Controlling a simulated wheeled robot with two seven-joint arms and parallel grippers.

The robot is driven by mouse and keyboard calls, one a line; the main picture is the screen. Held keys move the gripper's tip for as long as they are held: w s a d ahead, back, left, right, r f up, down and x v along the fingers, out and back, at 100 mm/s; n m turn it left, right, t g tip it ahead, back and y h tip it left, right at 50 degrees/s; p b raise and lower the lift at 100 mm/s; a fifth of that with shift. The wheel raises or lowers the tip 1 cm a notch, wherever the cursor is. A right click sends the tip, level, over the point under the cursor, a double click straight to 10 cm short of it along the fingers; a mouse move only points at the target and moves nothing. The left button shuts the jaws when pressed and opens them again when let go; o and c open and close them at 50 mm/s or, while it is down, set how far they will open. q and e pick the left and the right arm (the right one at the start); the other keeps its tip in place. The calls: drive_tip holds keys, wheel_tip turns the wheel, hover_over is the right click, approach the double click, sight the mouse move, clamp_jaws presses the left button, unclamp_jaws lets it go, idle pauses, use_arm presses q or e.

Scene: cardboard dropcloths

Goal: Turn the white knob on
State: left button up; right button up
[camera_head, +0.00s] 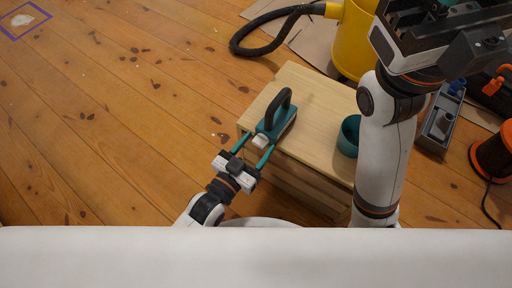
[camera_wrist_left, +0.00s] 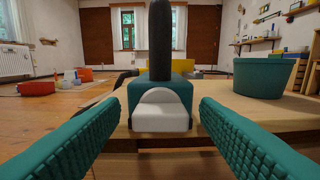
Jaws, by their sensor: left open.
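The white knob (camera_head: 260,141) is on the near end of a teal device with a black handle (camera_head: 279,108), which stands on a light wooden box top. In the left wrist view the white knob (camera_wrist_left: 161,111) sits straight ahead, low on the teal block, with the black handle (camera_wrist_left: 160,40) rising behind it. My left gripper (camera_head: 255,147) is open, its teal fingers pointing at the device. In the left wrist view the fingers (camera_wrist_left: 155,130) flank the knob left and right, with gaps and nothing between them. My right gripper (camera_head: 440,40) is at the upper right; its fingertips are not clear.
A teal cup (camera_head: 347,137) stands on the wooden box (camera_head: 308,88), right of the device. A yellow bucket (camera_head: 354,40) with a black hose (camera_head: 262,46) is behind. A grey tray (camera_head: 440,117) and an orange cable reel (camera_head: 492,155) are at right. Floor at left is mostly clear.

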use_arm(q)
drive_tip(key=shift+w+d, duration=0.1)
drive_tip(key=shift+w, duration=0.05)
drive_tip(key=shift+c, duration=0.2)
drive_tip(key=c, duration=0.9)
drive_tip(key=shift+c, duration=0.2)
